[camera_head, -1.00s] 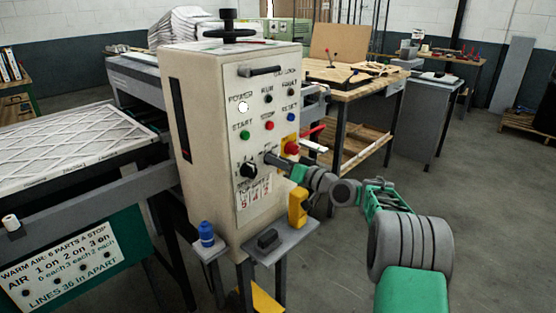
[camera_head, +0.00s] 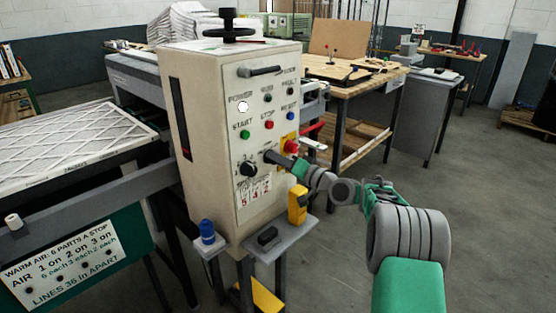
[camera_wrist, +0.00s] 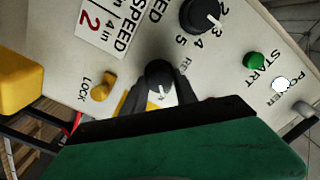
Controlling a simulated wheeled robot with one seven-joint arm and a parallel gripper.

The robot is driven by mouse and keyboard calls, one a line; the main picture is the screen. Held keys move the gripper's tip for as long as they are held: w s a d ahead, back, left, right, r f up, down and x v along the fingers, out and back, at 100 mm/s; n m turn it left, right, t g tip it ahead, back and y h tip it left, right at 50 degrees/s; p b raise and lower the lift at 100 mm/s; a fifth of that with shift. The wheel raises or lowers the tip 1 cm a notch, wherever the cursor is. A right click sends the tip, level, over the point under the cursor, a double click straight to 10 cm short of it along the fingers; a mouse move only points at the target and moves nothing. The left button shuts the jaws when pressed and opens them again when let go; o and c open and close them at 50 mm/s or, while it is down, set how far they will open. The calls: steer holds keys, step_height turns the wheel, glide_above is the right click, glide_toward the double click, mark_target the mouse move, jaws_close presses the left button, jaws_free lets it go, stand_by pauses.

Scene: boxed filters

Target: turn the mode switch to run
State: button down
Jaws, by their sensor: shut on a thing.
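The mode switch is a small black knob with a white pointer line (camera_wrist: 160,86) on the panel of the cream control cabinet (camera_head: 225,85). My gripper (camera_wrist: 158,97) has its two dark fingers on either side of this knob and is shut on it. In the head view my gripper (camera_head: 272,157) reaches the panel from the right and hides the knob. The wrist view is rotated, and the lettering beside the knob is partly covered, so I cannot read which position the pointer marks.
A black numbered speed dial (camera_head: 249,168) sits just left of my gripper. A red stop button (camera_head: 291,147) on yellow is close on the right. A yellow lock switch (camera_wrist: 103,86) is near the knob. A yellow box (camera_head: 297,205) and grey shelf (camera_head: 292,237) are below.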

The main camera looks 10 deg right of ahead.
steer(key=c, duration=1)
jaws_free()
steer(key=v, duration=0.7)
steer(key=shift+s+d+b, duration=0.2)
steer(key=shift+s+b, duration=0.1)
steer(key=shift+b, duration=0.15)
